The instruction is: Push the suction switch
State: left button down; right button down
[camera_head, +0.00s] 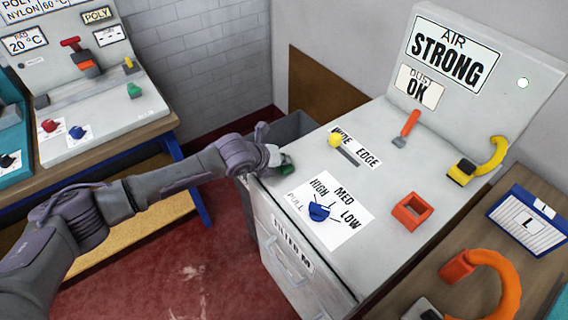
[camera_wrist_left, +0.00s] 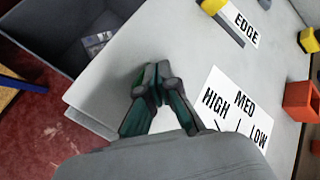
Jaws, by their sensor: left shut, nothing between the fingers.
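My right gripper is in neither view.
Near the left arm are a yellow-knobbed slider (camera_head: 335,140) and a blue dial (camera_head: 319,211). Farther right are a red-orange lever (camera_head: 407,128), a square orange frame (camera_head: 412,210) and a yellow curved handle (camera_head: 490,157). A grey bin (camera_wrist_left: 75,35) stands beyond the panel's left edge.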

pick_arm(q)
jog(key=shift+f, duration=0.2)
jog(key=shift+r, duration=0.1)
jog(key=shift+r+p, duration=0.8)
jog(key=shift+r, duration=0.1)
notch_tip(320, 180, up, 6)
jog(key=p, duration=0.5)
dwell(0.3)
